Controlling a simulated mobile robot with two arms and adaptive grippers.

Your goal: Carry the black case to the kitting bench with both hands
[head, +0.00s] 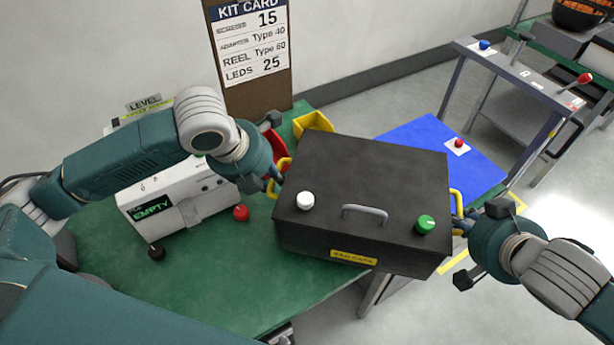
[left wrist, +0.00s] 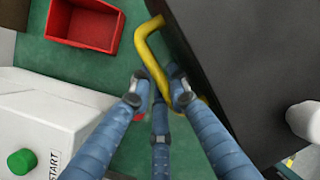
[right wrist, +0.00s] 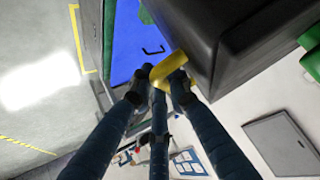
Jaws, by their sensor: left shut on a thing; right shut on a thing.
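The black case (head: 352,180) has a grey lid handle, a white knob, a green knob and a yellow front label. It hangs between my two grippers, over the right part of the green-topped bench (head: 265,292) with the kit card behind it. My left gripper (head: 276,184) is shut on the yellow left side handle, which shows in the left wrist view (left wrist: 146,52). My right gripper (head: 462,222) is shut on the yellow right side handle, which shows in the right wrist view (right wrist: 166,68). The case's underside is hidden, so I cannot tell its clearance.
A white machine (head: 185,207) marked EMPTY stands left of the case, with a red knob (head: 241,212) nearby. Red (left wrist: 86,24) and yellow (head: 313,121) bins sit behind. A blue mat (head: 480,165) lies right of the case. A grey cart (head: 525,88) stands beyond open floor.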

